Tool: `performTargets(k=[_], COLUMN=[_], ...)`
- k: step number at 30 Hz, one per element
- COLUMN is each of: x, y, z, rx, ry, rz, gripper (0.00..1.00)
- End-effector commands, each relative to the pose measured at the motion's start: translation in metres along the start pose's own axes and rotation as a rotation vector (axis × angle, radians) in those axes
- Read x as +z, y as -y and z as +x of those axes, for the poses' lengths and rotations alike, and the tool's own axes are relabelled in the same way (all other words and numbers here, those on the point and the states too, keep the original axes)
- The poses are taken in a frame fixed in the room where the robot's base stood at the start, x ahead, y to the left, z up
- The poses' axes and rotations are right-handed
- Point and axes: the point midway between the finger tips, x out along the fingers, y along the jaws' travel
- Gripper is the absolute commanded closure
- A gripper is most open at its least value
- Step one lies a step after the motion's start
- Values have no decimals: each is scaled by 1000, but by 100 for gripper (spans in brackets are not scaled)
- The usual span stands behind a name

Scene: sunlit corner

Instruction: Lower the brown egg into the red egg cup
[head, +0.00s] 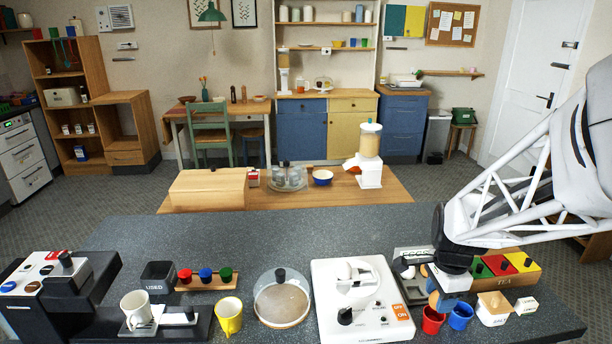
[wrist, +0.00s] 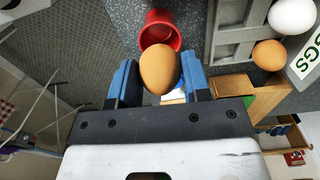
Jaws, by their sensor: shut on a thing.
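My gripper (head: 447,292) points down near the right front of the dark counter. Its blue fingers are shut on a brown egg, one on each side of it in the wrist view (wrist: 160,70). The red egg cup (head: 433,321) stands on the counter just below the egg in the head view. In the wrist view the red cup (wrist: 158,18) shows its open mouth beyond the egg, which covers part of its near rim. I see no egg in the visible part of the cup. The exact gap between egg and cup is hard to tell.
A blue cup (head: 461,317) stands close right of the red one. A grey egg tray (wrist: 230,42) lies nearby, with a white egg (wrist: 293,15) and another brown egg (wrist: 269,55). A white appliance (head: 335,325) stands left; a tea box (head: 487,284) stands behind right.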

Motion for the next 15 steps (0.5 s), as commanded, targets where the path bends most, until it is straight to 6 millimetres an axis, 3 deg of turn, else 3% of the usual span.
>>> performTargets(k=[15], x=[0], y=[0], z=[6], rx=[0], ry=[0], rz=[0], gripper=[66])
